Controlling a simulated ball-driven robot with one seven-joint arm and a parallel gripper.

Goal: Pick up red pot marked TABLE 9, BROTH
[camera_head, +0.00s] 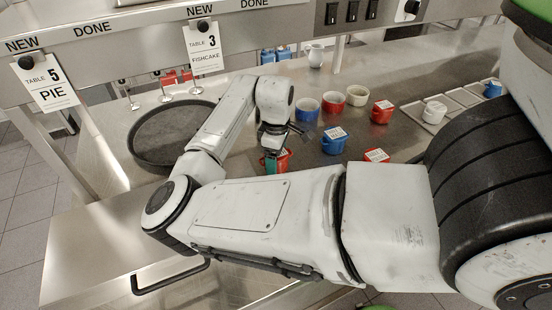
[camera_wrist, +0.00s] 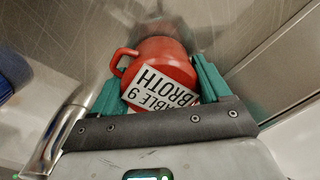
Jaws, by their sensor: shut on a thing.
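The red pot marked TABLE 9, BROTH (camera_wrist: 158,56) is between the two green fingers of my gripper (camera_wrist: 160,88) in the wrist view. Its white label faces the camera, partly cut off by the gripper's grey edge, and its handle sticks out to the left. The fingers are shut on it. In the head view my gripper (camera_head: 272,163) is low over the steel counter, and the red pot (camera_head: 284,158) shows only partly behind my arm. Whether the pot touches the counter cannot be told.
A blue labelled pot (camera_head: 334,141) stands close to the right. Red labelled pots (camera_head: 382,111) and (camera_head: 376,156) stand farther right. A white pitcher (camera_head: 316,55) is behind, and a round dark tray (camera_head: 168,135) is at left. Tags hang from the shelf above.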

